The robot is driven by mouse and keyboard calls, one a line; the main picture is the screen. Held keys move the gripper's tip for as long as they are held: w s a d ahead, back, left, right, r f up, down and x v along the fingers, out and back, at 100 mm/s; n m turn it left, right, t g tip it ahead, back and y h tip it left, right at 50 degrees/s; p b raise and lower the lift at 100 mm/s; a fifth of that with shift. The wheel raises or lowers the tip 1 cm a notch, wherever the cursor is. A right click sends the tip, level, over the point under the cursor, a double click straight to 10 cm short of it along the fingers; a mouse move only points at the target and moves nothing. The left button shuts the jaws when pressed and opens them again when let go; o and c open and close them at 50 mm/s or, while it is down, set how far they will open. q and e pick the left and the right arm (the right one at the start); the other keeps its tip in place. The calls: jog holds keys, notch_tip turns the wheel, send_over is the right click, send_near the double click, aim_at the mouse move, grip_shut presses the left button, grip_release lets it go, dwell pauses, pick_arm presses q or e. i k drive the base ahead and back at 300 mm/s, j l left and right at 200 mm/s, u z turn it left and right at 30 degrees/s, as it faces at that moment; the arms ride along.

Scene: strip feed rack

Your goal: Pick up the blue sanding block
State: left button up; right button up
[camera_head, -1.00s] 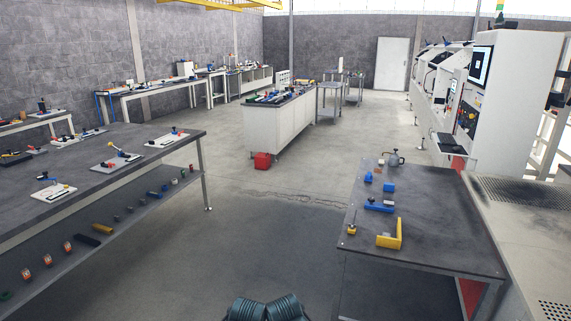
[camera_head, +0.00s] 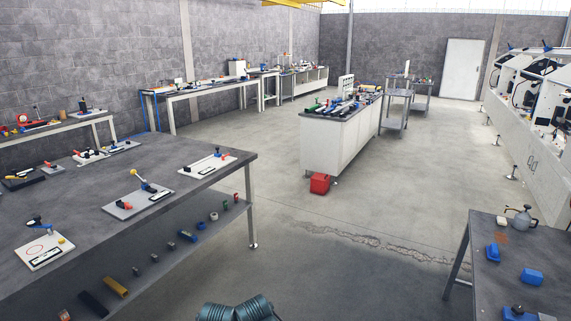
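Several blue blocks are in view, and I cannot tell for sure which is the sanding block. On the dark table (camera_head: 482,290) at the right, a small blue block (camera_head: 493,252) lies near the left edge and another blue block (camera_head: 531,276) lies to its right. A larger blue piece (camera_head: 518,314) lies nearer, cut off by the bottom edge. Neither of my grippers is in view.
The long grey bench (camera_head: 110,225) fills the left, with fixtures on top. A white cabinet (camera_head: 335,143) stands ahead with a red container (camera_head: 320,183) on the floor beside it. A metal can (camera_head: 522,217) stands on the right table. Open floor (camera_head: 350,235) lies between the benches.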

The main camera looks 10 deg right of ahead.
aim_at(492, 255)
jog(key=i+z, duration=0.4)
jog(key=i, duration=0.35)
jog(key=i+j+z, duration=0.15)
jog(key=i+z, duration=0.25)
jog(key=i, duration=0.4)
jog(key=i+l+z, duration=0.4)
jog(key=i+l, duration=0.7)
